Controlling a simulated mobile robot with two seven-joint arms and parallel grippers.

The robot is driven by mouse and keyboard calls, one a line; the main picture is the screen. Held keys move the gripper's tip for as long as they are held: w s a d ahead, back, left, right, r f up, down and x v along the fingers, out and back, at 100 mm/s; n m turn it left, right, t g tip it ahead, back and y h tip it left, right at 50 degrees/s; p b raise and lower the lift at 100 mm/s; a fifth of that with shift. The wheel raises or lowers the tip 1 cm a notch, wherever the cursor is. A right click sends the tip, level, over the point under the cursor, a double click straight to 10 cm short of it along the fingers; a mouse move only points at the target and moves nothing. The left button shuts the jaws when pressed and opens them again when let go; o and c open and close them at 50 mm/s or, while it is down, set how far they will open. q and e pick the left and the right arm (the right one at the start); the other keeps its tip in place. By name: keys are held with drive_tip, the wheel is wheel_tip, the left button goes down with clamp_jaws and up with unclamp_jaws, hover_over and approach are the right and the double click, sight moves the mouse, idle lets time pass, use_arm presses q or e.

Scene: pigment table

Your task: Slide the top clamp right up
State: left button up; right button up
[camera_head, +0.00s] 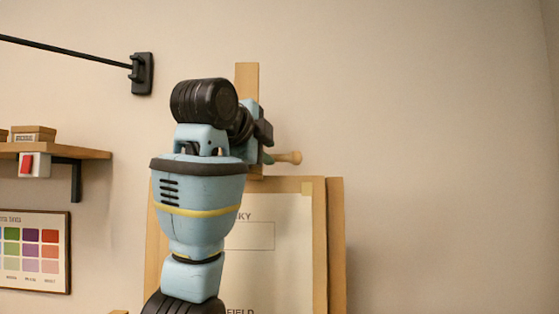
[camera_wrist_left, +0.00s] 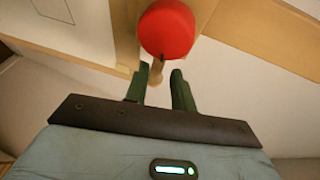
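The wooden easel mast (camera_head: 247,78) rises above a framed board (camera_head: 285,215). A wooden peg with a rounded end (camera_head: 290,157) sticks out to the right at the board's top, beside my gripper. The top clamp's body is mostly hidden behind my left arm. My left gripper (camera_head: 262,148) is at the mast, just above the board. In the left wrist view its two dark green fingers (camera_wrist_left: 160,82) are apart, with the wooden peg (camera_wrist_left: 155,72) between their tips, nearer the left finger. A red round knob (camera_wrist_left: 167,28) is just beyond the fingertips. My right gripper is not in view.
A wall shelf (camera_head: 80,152) with small boxes and a red-and-white item is at the left, above a colour chart (camera_head: 36,250). A dark rod runs to a wall bracket (camera_head: 142,74) at upper left. The wall right of the easel is clear.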

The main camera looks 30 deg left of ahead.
sight(274, 157)
use_arm(q)
drive_tip(key=x, duration=0.7)
drive_tip(key=shift+w+f, duration=0.1)
drive_tip(key=shift+w, duration=0.1)
clamp_jaws()
